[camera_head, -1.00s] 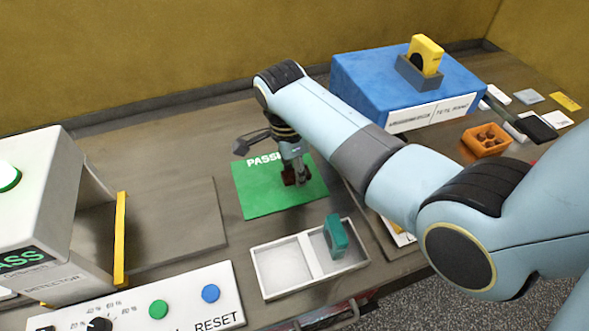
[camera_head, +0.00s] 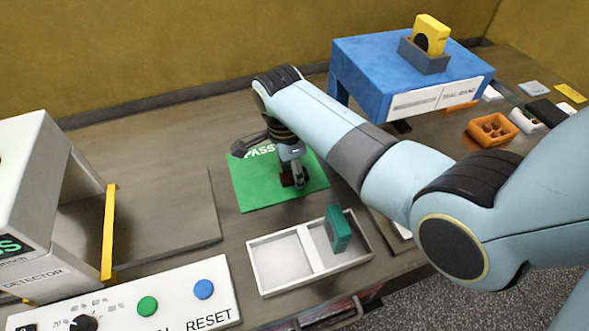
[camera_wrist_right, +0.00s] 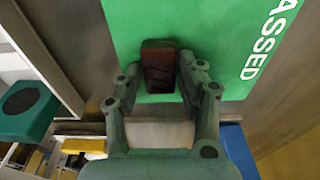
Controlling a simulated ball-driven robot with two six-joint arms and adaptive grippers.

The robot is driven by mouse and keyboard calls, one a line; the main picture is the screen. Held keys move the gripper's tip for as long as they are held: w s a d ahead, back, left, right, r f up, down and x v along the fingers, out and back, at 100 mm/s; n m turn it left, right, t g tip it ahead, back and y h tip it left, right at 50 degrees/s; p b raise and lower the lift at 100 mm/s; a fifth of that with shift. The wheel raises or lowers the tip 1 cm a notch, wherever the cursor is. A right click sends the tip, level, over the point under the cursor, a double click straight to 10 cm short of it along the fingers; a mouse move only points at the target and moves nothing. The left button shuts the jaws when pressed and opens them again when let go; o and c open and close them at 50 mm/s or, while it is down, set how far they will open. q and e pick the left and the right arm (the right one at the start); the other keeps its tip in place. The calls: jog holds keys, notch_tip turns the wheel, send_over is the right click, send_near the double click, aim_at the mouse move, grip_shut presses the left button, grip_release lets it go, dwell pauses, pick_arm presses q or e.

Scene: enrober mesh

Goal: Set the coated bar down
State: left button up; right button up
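The coated bar is a small dark brown block (camera_wrist_right: 159,68) over the green PASSED mat (camera_wrist_right: 215,20), between the fingertips of my right gripper (camera_wrist_right: 160,70). Both fingertips lie close against its sides. In the head view my right gripper (camera_head: 292,174) points down at the middle of the green mat (camera_head: 255,190), with the dark bar low between its fingers. The bar is at or just above the mat; I cannot tell whether it touches. My left gripper is out of view.
A white two-compartment tray (camera_head: 262,280) with a teal block (camera_head: 337,228) stands in front of the mat. The detector (camera_head: 30,190) with a yellow edge is at left, above a button panel (camera_head: 175,302). A blue stand (camera_head: 370,65) and an orange box (camera_head: 510,138) are at right.

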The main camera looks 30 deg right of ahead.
aim_at(288, 176)
jog(key=shift+o, duration=1.2)
jog(key=shift+r, duration=0.2)
notch_tip(288, 176, up, 12)
jog(key=a, duration=0.1)
jog(key=shift+w+a, duration=0.2)
jog(key=shift+f, duration=0.1)
